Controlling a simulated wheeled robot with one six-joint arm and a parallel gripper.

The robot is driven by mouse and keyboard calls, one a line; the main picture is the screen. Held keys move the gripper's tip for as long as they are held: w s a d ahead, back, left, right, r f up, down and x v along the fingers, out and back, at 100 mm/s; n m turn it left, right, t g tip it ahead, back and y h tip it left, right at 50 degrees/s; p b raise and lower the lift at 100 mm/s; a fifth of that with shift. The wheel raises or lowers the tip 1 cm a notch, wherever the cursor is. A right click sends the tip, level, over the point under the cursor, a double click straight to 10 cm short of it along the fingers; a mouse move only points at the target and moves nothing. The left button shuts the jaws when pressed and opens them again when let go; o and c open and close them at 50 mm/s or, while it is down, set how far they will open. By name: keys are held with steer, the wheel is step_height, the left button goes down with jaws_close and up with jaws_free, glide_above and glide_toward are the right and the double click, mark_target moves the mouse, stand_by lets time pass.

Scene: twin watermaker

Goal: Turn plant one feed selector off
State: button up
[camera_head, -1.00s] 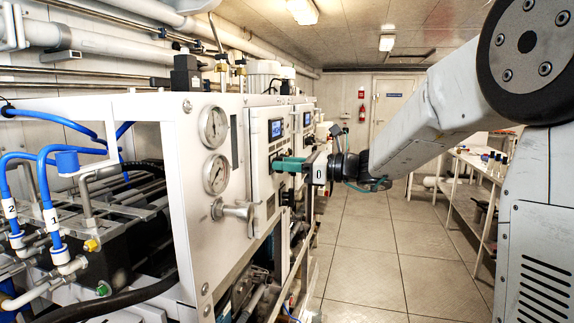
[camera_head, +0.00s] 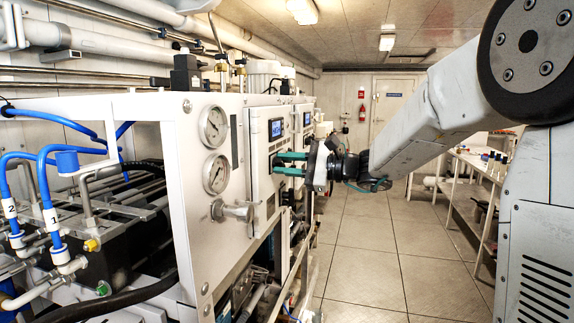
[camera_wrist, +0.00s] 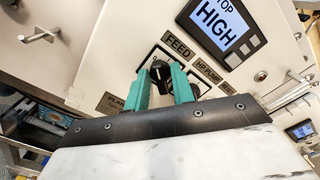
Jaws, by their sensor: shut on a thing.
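The feed selector is a black knob (camera_wrist: 160,72) with a light pointer mark, on the light panel (camera_wrist: 120,45) beside a plate marked FEED (camera_wrist: 178,46). My gripper (camera_wrist: 162,80) has its two teal fingers on either side of the knob and is shut on it. The wrist view is tilted against the panel, and the fingers hide part of the knob's dial plate. In the head view my gripper (camera_head: 279,163) reaches the panel front from the right, and the knob cannot be made out between the fingers. A label beginning PLAN (camera_wrist: 118,103) is partly covered.
A display reading HIGH (camera_wrist: 222,28) sits close above the FEED plate. An HP PUMP label (camera_wrist: 212,72) is beside the fingers. Two gauges (camera_head: 214,128) and a metal valve handle (camera_head: 236,211) are on the nearer panel. The floor aisle (camera_head: 370,255) is clear.

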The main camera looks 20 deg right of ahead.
steer(key=shift+n, duration=0.8)
steer(key=o, duration=0.7)
steer(key=v, duration=0.8)
steer(key=shift+a, duration=0.1)
